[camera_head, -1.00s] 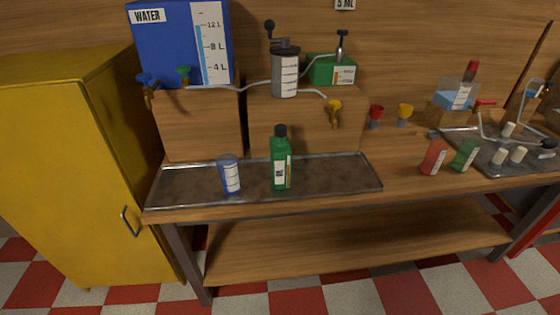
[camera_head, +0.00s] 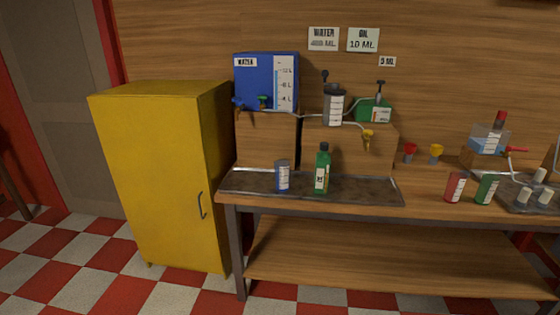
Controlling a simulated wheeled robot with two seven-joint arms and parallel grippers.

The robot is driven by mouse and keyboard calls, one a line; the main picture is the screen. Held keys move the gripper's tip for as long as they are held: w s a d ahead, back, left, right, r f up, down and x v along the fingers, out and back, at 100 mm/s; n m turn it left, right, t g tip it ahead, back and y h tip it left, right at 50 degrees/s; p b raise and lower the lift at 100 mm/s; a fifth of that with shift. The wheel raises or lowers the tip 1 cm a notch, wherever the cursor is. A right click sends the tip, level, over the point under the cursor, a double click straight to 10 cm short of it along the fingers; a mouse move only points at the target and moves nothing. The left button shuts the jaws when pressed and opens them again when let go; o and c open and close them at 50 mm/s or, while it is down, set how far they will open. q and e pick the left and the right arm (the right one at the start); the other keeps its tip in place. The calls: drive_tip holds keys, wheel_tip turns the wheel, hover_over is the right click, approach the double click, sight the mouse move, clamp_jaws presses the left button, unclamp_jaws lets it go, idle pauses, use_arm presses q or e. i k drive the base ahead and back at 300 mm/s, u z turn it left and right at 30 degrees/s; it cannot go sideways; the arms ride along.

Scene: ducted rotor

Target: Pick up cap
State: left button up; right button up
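A dark cap (camera_head: 323,147) sits on top of the green bottle (camera_head: 321,174), which stands upright in the shallow metal tray (camera_head: 370,190) on the bench. No loose cap can be made out for certain. Several small white pieces (camera_head: 523,195) stand on a second tray at the right; I cannot tell what they are. Neither of my grippers is in view.
A blue measuring cup (camera_head: 282,177) stands left of the bottle. Red (camera_head: 455,187) and green (camera_head: 486,189) containers stand on the bench (camera_head: 420,203). A yellow cabinet (camera_head: 160,170) stands at the left. The checkered floor in front is clear.

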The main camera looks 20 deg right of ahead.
sight(323, 146)
drive_tip(key=u, duration=0.9)
drive_tip(key=i, duration=2.3)
drive_tip(key=z, duration=1.5)
drive_tip(key=i, duration=0.75)
drive_tip(key=z, duration=0.85)
